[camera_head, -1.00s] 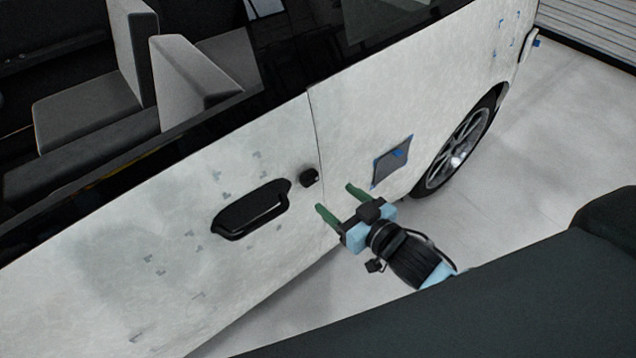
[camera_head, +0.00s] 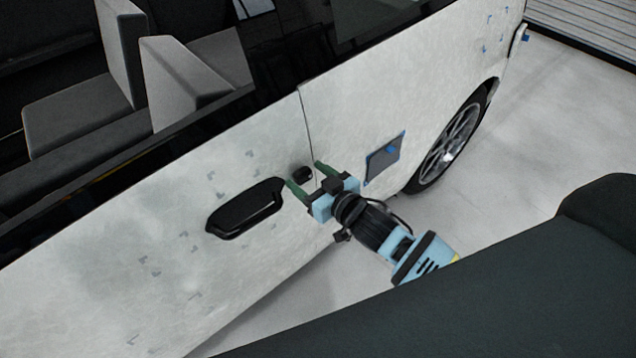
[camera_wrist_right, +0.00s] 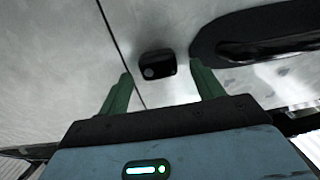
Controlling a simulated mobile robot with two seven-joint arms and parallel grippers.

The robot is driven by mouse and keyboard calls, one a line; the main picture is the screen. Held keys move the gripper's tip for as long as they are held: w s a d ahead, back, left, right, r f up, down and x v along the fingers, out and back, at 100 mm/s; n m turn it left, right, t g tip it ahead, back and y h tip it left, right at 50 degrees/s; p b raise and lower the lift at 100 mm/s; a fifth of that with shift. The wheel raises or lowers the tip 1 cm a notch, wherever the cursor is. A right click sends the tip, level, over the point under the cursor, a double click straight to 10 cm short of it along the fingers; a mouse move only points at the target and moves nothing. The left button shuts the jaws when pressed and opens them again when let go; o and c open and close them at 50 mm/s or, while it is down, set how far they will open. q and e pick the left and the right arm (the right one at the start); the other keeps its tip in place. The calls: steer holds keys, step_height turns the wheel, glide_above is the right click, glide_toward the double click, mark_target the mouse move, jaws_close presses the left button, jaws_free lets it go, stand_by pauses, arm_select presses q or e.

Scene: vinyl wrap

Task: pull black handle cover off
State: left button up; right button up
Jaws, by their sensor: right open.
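The black handle cover (camera_head: 302,174) is a small rounded cap on the white car door, just right of the long black door handle (camera_head: 245,208). It also shows in the right wrist view (camera_wrist_right: 157,64), ahead of the fingers and between their lines. My right gripper (camera_head: 306,176) is open, with two green fingers pointing at the door, one on either side of the cover in the head view. In the right wrist view my right gripper (camera_wrist_right: 160,88) holds nothing, and the cover looks a little beyond the fingertips. I cannot tell any contact. My left gripper is not in view.
The white car door panel (camera_head: 130,260) carries several small tape marks. A grey patch with blue tape (camera_head: 384,160) is on the rear panel, right of my gripper, near the wheel (camera_head: 455,140). The light floor (camera_head: 570,110) is clear at the right.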

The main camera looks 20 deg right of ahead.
steer(key=shift+w, duration=0.1)
steer(key=shift+c, duration=0.5)
steer(key=c, duration=1.1)
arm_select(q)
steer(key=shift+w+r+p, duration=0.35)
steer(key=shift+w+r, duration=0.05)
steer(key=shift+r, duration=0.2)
arm_select(e)
steer(key=shift+s+d+r, duration=0.1)
steer(key=shift+s+d, duration=0.05)
steer(key=shift+s, duration=0.45)
